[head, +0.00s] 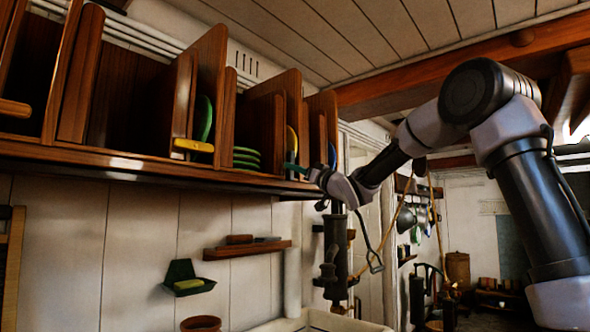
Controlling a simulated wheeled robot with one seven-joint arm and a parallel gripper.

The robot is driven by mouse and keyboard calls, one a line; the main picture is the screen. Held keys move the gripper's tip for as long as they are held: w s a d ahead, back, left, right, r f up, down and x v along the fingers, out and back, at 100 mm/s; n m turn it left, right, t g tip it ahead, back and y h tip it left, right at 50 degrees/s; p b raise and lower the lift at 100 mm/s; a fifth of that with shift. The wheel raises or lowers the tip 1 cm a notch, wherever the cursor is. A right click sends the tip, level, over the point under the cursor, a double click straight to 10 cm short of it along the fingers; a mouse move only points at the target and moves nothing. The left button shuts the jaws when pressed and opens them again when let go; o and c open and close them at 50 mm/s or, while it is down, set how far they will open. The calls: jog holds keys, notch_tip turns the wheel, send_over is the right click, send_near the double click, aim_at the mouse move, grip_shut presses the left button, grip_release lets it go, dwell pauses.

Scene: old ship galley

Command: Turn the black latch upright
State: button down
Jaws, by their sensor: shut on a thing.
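I cannot make out the black latch clearly; its place at the front edge of the shelf is mostly covered by my gripper. My gripper (314,174) is at the right end of the wooden shelf (130,158), shut at the shelf's front lip, and its fingertips are small and dark here. A dark teal bar (292,168) lies roughly level just left of the fingers. A yellow latch (193,145) lies level farther left along the same lip. The tilt of the black latch cannot be told.
Upright wooden dividers (208,75) split the shelf, with green plates (246,158) in one slot. A black pump-like fitting (335,260) stands below my gripper. A small wooden ledge (247,250) and a green soap holder (187,280) are on the wall. Hanging pans (406,217) are behind.

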jog(key=shift+f+n, duration=0.15)
jog(key=shift+n, duration=0.45)
jog(key=c, duration=0.6)
grip_release()
jog(key=shift+c, duration=0.2)
jog(key=v, duration=1)
jog(key=shift+d+f, duration=0.15)
jog(key=shift+d, duration=0.25)
jog(key=shift+s, duration=0.1)
